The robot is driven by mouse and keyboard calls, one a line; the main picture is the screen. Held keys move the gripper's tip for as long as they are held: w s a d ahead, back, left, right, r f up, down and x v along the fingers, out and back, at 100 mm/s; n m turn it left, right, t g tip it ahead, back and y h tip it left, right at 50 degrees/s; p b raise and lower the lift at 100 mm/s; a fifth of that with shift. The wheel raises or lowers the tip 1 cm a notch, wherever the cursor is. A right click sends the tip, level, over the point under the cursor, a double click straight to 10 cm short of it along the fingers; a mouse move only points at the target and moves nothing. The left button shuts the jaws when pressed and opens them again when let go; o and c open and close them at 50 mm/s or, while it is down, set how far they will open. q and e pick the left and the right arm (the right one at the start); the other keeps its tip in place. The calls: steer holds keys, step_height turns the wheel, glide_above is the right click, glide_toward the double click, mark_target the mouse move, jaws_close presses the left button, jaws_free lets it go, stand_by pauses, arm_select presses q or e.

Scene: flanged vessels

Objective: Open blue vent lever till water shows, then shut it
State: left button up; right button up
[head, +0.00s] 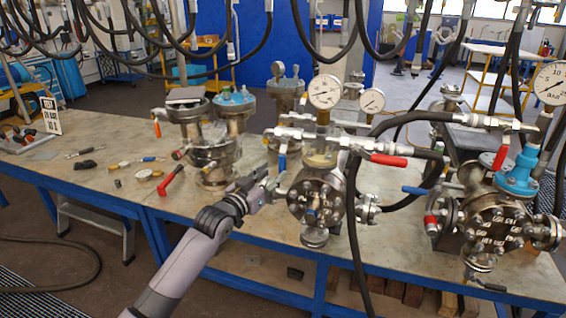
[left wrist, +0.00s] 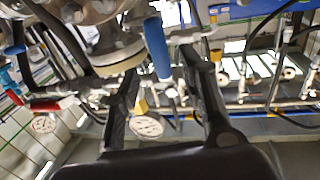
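The blue vent lever (head: 282,162) hangs down from the silver valve and pipe on the left side of the middle flanged vessel (head: 317,197). My left gripper (head: 268,180) is just below and left of it in the head view. In the left wrist view, the blue lever (left wrist: 157,48) shows between the two spread fingertips, with a visible gap to each finger. My left gripper (left wrist: 160,66) is open and holds nothing. I cannot tell whether the lever touches a finger. No water shows at the vent. My right gripper is not in view.
A red lever (head: 388,160) and a pressure gauge (head: 325,91) sit on the same vessel. Black hoses hang above and beside it. A second vessel (head: 497,228) stands right, others behind left. Loose tools lie on the left part of the bench (head: 95,180).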

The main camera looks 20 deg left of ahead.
mark_target(280, 166)
arm_select(q)
steer(key=x, duration=0.6)
steer(key=shift+w+d, duration=0.1)
steer(key=shift+w, duration=0.15)
jaws_close()
stand_by(0.7)
